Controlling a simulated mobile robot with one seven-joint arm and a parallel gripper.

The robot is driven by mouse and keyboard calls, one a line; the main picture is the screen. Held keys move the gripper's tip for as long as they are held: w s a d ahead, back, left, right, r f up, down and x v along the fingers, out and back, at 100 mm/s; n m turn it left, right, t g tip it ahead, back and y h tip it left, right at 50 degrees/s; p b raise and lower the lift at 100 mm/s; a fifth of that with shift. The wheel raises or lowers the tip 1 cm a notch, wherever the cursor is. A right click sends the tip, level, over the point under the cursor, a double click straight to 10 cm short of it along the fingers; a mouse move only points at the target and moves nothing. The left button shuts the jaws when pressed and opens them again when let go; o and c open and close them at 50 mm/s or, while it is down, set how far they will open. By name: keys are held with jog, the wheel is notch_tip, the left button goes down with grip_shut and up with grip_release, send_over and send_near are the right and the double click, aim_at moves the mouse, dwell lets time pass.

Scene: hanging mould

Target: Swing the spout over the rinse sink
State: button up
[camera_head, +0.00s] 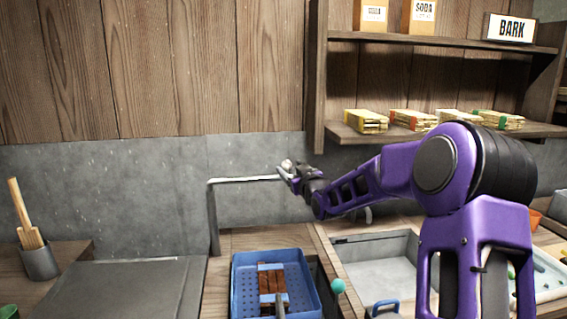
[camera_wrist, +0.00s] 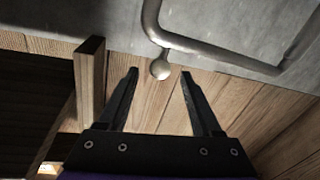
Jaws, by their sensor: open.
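The spout (camera_head: 245,179) is a thin grey pipe that rises behind the blue tray and runs level to the right along the wall. In the wrist view the pipe (camera_wrist: 215,52) bends across the top, and a pale round knob (camera_wrist: 160,69) hangs by it. My gripper (camera_head: 286,171) is at the spout's right end in the head view. In the wrist view my gripper (camera_wrist: 159,73) is open, with the knob showing between its fingertips; I cannot tell whether they touch it. A pale square basin, apparently the rinse sink (camera_head: 378,249), lies right of the tray, partly behind my arm.
A blue tray (camera_head: 241,293) with a brown slatted piece stands left of the basin. Wooden shelves (camera_head: 440,42) with boxes hang above my arm. A pot with wooden tools (camera_head: 40,262) stands far left.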

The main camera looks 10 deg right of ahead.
jog(key=w+a, duration=0.1)
jog(key=w, duration=0.6)
jog(key=shift+a, duration=0.2)
jog(key=shift+s, duration=0.1)
grip_shut()
dwell(1.1)
